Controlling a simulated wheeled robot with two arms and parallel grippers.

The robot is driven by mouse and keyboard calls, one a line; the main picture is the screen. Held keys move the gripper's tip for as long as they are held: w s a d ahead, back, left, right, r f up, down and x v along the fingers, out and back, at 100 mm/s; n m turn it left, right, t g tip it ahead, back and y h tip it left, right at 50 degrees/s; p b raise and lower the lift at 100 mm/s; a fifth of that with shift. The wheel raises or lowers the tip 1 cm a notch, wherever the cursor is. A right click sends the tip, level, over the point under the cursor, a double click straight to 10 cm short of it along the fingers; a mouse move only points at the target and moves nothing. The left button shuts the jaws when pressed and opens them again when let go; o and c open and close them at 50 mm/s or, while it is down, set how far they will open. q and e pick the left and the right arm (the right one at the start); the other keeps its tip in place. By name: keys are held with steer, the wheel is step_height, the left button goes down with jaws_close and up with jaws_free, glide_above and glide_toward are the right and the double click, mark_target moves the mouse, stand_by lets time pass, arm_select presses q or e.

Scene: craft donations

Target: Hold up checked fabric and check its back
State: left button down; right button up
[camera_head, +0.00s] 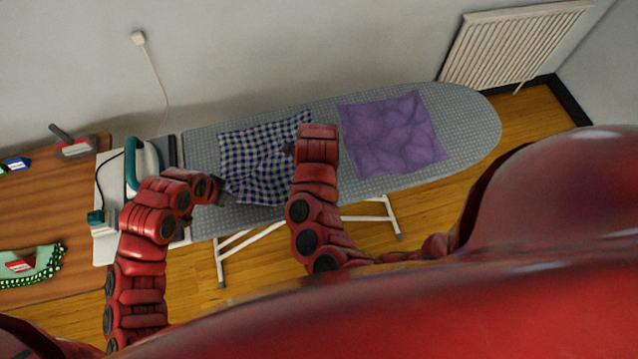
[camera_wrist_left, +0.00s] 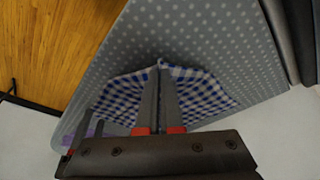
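The blue-and-white checked fabric (camera_head: 262,165) lies on the ironing board (camera_head: 205,215), with a raised, wrinkled part near its middle right. My left gripper (camera_head: 224,199) is at its lower left corner. In the left wrist view my left gripper (camera_wrist_left: 161,75) has its fingertips together on the edge of the checked fabric (camera_wrist_left: 200,95), which folds up to a peak between them. My right gripper (camera_head: 289,150) is at the fabric's right side, mostly hidden by its own wrist, so its fingers cannot be read. The fabric's underside is not clearly seen.
A purple cloth (camera_head: 392,135) lies flat on the board's right. A wooden table (camera_head: 40,210) holds a green cloth (camera_head: 30,265). A radiator (camera_head: 512,45) is behind.

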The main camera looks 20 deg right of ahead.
steer(key=shift+f, duration=0.25)
steer(key=shift+c, duration=0.3)
jaws_close()
stand_by(0.4)
steer(key=shift+r, duration=2.5)
